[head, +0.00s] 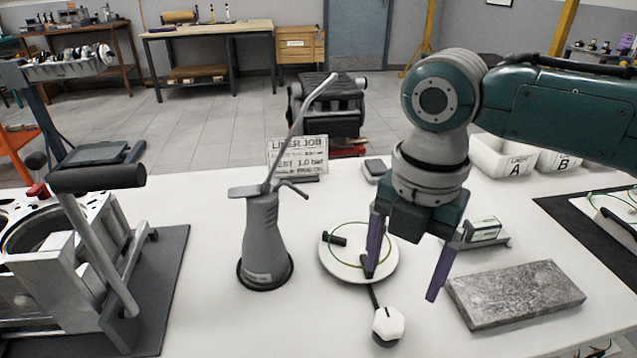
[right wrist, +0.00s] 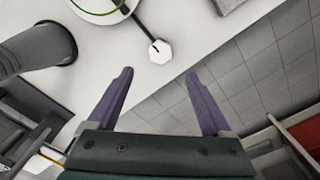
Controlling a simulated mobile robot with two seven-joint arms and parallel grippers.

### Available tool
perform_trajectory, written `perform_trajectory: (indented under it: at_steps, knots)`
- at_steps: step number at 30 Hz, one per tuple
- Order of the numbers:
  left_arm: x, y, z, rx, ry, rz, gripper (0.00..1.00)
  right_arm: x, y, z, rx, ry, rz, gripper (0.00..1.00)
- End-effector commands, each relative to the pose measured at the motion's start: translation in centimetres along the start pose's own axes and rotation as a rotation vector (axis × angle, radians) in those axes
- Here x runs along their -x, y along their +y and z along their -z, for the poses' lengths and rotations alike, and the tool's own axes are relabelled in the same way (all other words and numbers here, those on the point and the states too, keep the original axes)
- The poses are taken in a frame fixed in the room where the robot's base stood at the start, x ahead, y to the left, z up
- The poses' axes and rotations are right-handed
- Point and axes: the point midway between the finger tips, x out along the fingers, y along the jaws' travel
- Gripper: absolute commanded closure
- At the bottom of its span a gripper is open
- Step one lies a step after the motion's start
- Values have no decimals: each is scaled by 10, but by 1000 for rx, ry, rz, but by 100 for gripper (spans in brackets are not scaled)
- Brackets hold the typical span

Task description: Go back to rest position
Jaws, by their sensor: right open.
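My right gripper (head: 405,285) is open, with its two purple fingers spread and nothing between them. In the head view it hangs over the table just right of a round white dish (head: 338,268) that holds a green ring and a dark piece. A white hexagonal knob (head: 388,323) on a dark rod lies in front of the dish. In the right wrist view the open fingers (right wrist: 158,100) point toward the table edge, with the white knob (right wrist: 160,52) beyond them. My left gripper is not in view.
A grey oil can (head: 262,235) with a long spout stands left of the dish. A grey metal slab (head: 515,293) lies at right. An engine block fixture (head: 70,265) stands on a dark mat at left. White bins (head: 503,158) marked A and B stand behind my right arm.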

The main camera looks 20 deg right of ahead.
Motion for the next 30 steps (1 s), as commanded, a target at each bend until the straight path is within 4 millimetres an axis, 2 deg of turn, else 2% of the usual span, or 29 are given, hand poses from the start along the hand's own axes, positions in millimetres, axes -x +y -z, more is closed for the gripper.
perform_trajectory:
  at_steps: [14,16,20,23,24,27,30]
  knots:
    - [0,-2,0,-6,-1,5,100,2,0,0,-1,0,0,16]
    - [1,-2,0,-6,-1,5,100,1,0,6,-12,6,-4,16]
    - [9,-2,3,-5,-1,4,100,-2,-2,42,-112,41,-39,16]
    - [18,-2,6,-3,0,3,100,2,-6,87,-307,94,-97,16]
    - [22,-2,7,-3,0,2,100,6,-10,104,-417,120,-122,16]
    - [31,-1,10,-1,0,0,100,22,-22,131,-731,176,-181,16]
    - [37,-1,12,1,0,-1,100,37,-38,139,-1033,209,-219,16]
